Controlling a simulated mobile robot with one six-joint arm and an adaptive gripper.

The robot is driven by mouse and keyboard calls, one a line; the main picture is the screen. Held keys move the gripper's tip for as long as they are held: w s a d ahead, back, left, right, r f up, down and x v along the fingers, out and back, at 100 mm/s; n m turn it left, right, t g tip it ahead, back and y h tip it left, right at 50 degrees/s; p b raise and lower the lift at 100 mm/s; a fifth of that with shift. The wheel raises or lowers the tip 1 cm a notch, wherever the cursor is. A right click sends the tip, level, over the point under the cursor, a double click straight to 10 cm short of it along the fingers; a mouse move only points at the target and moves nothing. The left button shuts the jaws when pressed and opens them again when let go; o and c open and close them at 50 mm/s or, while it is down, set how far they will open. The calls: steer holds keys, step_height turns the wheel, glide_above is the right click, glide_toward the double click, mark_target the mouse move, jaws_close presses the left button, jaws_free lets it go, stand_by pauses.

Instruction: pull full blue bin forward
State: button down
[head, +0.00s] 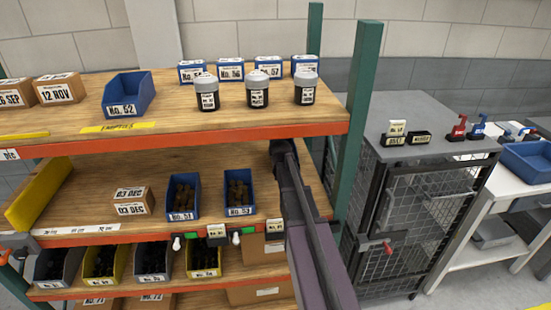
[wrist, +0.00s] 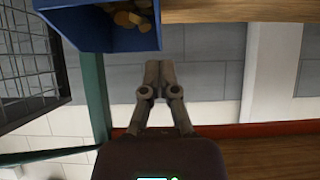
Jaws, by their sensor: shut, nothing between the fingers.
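Two blue bins filled with brown parts stand side by side on the middle shelf in the head view: the left one (head: 183,215) and the right one (head: 240,211). My gripper (head: 281,148) is to the right of the right bin, apart from it, below the top shelf's edge. The wrist view shows my gripper (wrist: 159,78) with its fingers together and empty. A blue bin (wrist: 100,35) with brown parts lies at the top of that view, close to the fingertips but not between them.
An empty blue bin (head: 127,98) and several lidded jars stand on the top shelf (head: 190,120). A green post (head: 357,120) and a wire cage cabinet (head: 415,215) are to the right of my arm. Small cartons (head: 131,200) sit left of the full bins.

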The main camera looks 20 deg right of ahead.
steer(key=w, duration=0.2)
steer(key=w+d, duration=0.1)
steer(key=w, duration=0.1)
steer(key=shift+w+d, duration=0.1)
steer(key=shift+w, duration=0.1)
steer(key=shift+w+d+f, duration=0.1)
steer(key=shift+w+f, duration=0.05)
steer(key=shift+w, duration=0.15)
steer(key=shift+s+f+b, duration=0.2)
steer(key=shift+f+b, duration=0.45)
steer(key=shift+b, duration=0.15)
steer(key=shift+s, duration=0.15)
